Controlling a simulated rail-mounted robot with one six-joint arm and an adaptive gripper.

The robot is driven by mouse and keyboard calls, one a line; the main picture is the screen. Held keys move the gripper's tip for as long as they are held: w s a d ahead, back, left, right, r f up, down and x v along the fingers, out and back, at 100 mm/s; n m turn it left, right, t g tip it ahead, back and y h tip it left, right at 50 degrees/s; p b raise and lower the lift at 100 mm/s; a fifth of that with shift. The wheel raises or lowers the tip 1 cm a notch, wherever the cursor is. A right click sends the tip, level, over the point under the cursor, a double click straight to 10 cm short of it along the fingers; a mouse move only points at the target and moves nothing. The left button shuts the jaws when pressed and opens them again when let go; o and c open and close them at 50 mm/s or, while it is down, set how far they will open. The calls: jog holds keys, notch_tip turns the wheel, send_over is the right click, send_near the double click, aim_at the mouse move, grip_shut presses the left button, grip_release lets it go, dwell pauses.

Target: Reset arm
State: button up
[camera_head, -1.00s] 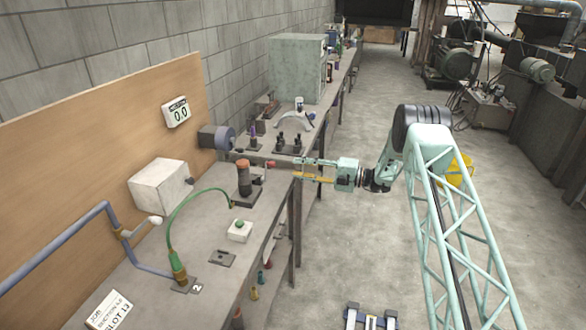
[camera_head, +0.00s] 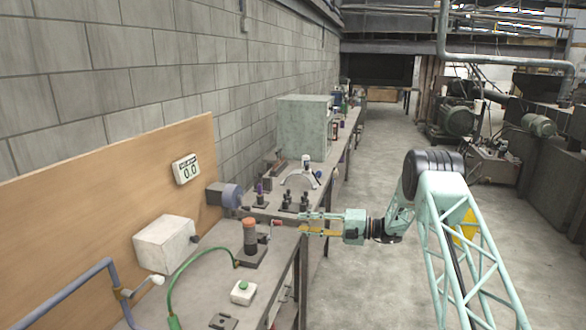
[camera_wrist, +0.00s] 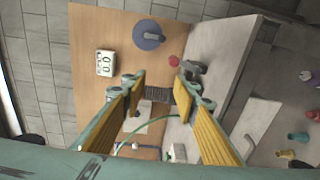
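My gripper (camera_head: 302,223) is at the end of my arm, beside the front edge of the bench and pointing left over it. Its two fingers are apart, with nothing visibly held between them. In the wrist view the gripper (camera_wrist: 160,84) shows yellow pads on both fingers, spread apart. A dark ribbed piece (camera_wrist: 159,95) shows beyond the gap between them; I cannot tell its distance. An orange-topped cylinder (camera_head: 250,230) stands upright on a dark base on the bench, left of the gripper and apart from it.
A display (camera_head: 186,169) reads 0.0. The floor (camera_head: 365,285) right of the bench is clear.

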jog(key=s+a+r+n+g+h+b, duration=0.15)
jog(key=s+r+n+h, duration=0.25)
jog(key=s+r+n, duration=1.05)
jog(key=s+r+n+g+h, duration=0.4)
jog(key=s+r, duration=0.8)
jog(key=s, duration=0.8)
jog(key=s+d+n+t+h, duration=0.1)
jog(key=s+d+n+h, duration=0.2)
jog(key=s, duration=1.1)
jog(key=s+d+r+n+t+h+b, duration=0.1)
jog(key=s+d+n+t+h, duration=0.1)
jog(key=s+d+n, duration=0.6)
jog(key=s+d+n+t+h+b, duration=0.1)
jog(key=s+d+n, duration=0.5)
jog(key=s, duration=1.3)
jog(key=n+t+h, duration=0.1)
jog(key=n+h, duration=0.1)
jog(key=n, duration=0.1)
jog(key=shift+s+r+h, duration=0.2)
jog(key=shift+s+h, duration=0.2)
